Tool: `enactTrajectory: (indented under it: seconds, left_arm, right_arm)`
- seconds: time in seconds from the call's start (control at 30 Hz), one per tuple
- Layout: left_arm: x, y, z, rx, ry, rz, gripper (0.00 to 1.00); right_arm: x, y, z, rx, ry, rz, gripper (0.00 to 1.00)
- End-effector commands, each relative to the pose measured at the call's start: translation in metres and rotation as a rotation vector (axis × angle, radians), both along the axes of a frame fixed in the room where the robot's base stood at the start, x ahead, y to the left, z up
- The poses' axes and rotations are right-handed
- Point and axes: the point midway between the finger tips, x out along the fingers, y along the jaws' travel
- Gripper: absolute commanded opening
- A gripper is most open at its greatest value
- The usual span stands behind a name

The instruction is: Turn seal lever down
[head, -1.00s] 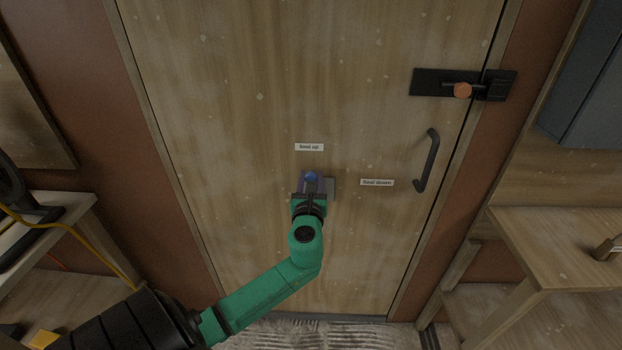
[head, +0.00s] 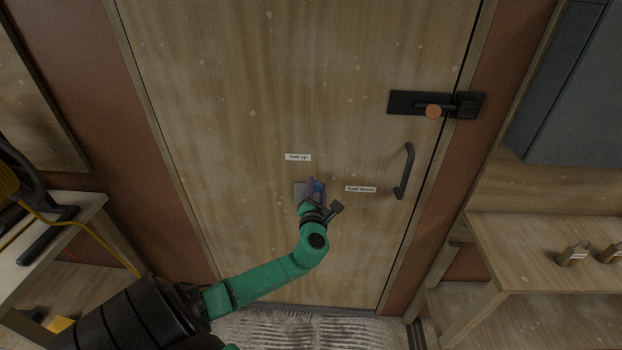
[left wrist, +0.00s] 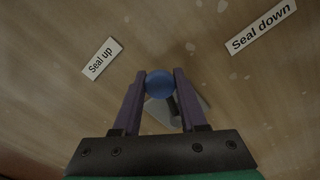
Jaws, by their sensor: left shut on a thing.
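The seal lever has a blue ball knob (head: 319,186) and a grey backing plate (head: 299,191) on the wooden door. The labels "Seal up" (head: 298,157) and "Seal down" (head: 360,189) are above and to the right of it. My left gripper (head: 316,186) is shut on the knob, turned and leaning to the right. In the left wrist view its purple fingers (left wrist: 156,92) hold the blue knob (left wrist: 159,84) from both sides. The dark lever stem (left wrist: 173,105) and part of the plate show behind; the rest is hidden. My right gripper is out of view.
A black door handle (head: 405,172) and a black bolt (head: 457,104) with an orange knob are to the right on the door. A wooden bench (head: 540,242) with padlock-like items stands at right. A shelf with a yellow cable (head: 95,243) is at left.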

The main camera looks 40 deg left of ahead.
Motion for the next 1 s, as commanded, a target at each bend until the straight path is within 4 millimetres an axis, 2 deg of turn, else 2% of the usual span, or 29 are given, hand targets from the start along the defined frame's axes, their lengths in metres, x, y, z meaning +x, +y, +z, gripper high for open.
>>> enactTrajectory:
  seconds: [0.03,0.1,0.4,1.0]
  left_arm:
    - [0.003,-0.002,0.003,0.033,0.026,0.001,0.00]
    - [0.005,-0.006,0.001,0.087,0.066,0.001,0.00]
    - [0.017,-0.021,-0.014,0.313,0.237,0.001,0.00]
    - [0.028,-0.037,-0.048,0.684,0.518,0.001,0.00]
  right_arm:
    - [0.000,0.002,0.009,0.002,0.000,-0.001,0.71]
    - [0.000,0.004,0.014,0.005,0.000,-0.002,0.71]
    - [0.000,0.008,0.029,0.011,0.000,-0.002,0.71]
    - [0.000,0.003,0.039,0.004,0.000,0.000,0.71]
